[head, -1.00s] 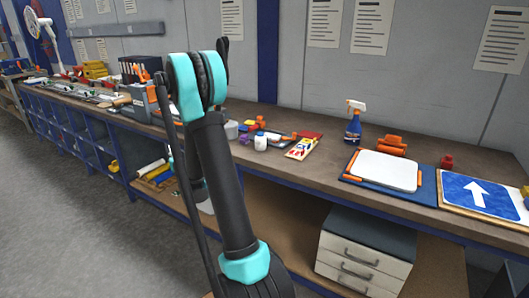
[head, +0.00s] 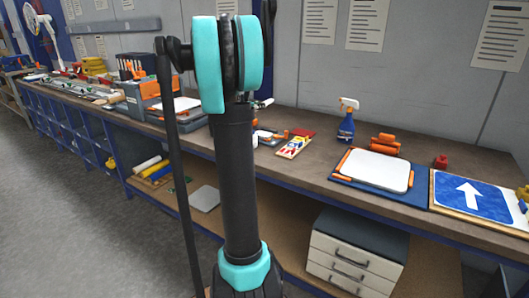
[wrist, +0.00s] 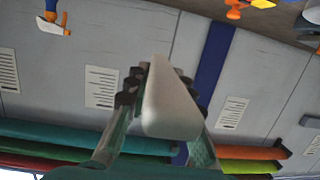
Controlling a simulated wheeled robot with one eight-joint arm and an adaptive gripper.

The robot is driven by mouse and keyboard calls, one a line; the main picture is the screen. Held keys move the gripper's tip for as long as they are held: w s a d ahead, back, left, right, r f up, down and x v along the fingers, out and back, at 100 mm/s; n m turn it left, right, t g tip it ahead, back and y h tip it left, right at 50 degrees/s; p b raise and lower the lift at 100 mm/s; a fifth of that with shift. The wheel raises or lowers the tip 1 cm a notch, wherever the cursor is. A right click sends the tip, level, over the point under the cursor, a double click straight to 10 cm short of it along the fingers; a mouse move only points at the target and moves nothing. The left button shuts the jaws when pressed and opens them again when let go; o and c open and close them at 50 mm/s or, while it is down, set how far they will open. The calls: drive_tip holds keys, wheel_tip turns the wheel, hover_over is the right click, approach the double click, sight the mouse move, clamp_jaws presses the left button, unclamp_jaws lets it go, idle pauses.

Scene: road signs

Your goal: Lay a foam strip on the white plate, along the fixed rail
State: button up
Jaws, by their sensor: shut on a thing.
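My gripper (wrist: 158,90) is shut on a white foam strip (wrist: 168,108) in the wrist view. The strip points away from the camera between the fingers, clear of any surface. The white plate (head: 376,170) lies on a blue board (head: 408,197) on the bench, right of my arm in the head view. Narrow orange pieces (head: 345,158) sit at its left and right edges; I cannot tell which is the fixed rail. My gripper is mostly hidden behind my arm in the head view.
Orange rolls (head: 385,143), a spray bottle (head: 347,122) and a red piece (head: 440,161) stand behind the plate. A blue arrow sign (head: 478,196) lies to its right. A colourful card (head: 294,147) lies to its left. Drawers (head: 357,252) stand below the bench.

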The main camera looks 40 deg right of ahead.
drive_tip(key=shift+s+d+r, duration=0.65)
drive_tip(key=shift+s, duration=0.05)
drive_tip(key=shift+m+g, duration=0.3)
wheel_tip(320, 180, down, 20)
drive_tip(key=shift+r, duration=0.2)
drive_tip(key=shift+c, duration=0.3)
drive_tip(key=o, duration=0.8)
drive_tip(key=shift+o, duration=0.2)
